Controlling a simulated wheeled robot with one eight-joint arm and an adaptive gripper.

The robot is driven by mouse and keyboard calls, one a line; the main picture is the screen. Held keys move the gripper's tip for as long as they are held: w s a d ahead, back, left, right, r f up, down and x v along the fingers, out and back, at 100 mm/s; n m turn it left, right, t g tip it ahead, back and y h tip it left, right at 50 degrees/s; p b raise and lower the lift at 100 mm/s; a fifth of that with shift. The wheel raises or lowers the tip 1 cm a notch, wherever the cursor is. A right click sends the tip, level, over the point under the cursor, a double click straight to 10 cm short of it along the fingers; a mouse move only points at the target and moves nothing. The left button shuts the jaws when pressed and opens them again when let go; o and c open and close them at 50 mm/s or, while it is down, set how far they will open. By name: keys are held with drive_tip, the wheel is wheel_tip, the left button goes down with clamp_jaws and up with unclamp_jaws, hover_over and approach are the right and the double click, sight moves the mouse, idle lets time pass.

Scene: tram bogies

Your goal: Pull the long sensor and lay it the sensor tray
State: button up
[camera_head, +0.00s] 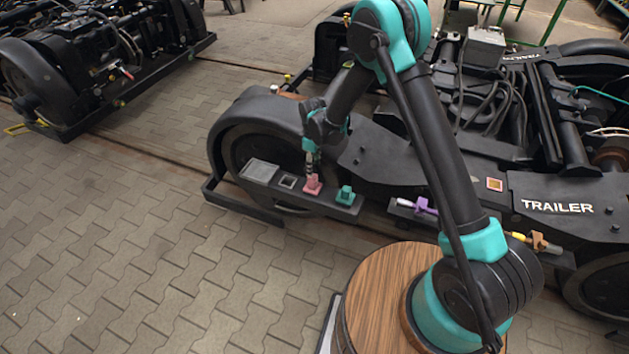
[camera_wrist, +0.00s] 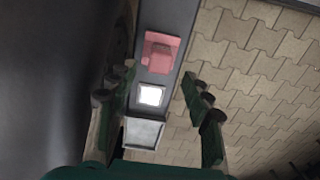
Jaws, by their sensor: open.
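My gripper (camera_head: 311,165) is open and empty, pointing down above the bogie's side shelf. In the wrist view its fingers (camera_wrist: 157,92) are spread to either side of a row of parts. Under it, a pink block-shaped part (camera_head: 312,185) stands on the shelf; it also shows at the top of the wrist view (camera_wrist: 160,52). Beside it is a small light-framed square (camera_head: 288,182), bright in the wrist view (camera_wrist: 151,95). A shallow grey tray (camera_head: 260,171) is at the shelf's left end. A green part (camera_head: 345,195) stands right of the pink one. I cannot tell which part is the long sensor.
A purple part with a white tip (camera_head: 424,206) and a brown and yellow part (camera_head: 540,242) sit along the bogie's side farther right. The trailer bogie (camera_head: 400,160) is close behind the shelf. Open paving (camera_head: 120,250) lies in front.

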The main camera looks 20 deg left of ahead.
sight(313, 181)
drive_tip(key=shift+a+f, duration=0.1)
drive_tip(key=shift+f, duration=0.05)
drive_tip(key=shift+f, duration=4.45)
drive_tip(key=shift+c, duration=0.6)
clamp_jaws()
drive_tip(key=shift+r, duration=0.1)
drive_tip(key=shift+r, duration=2.9)
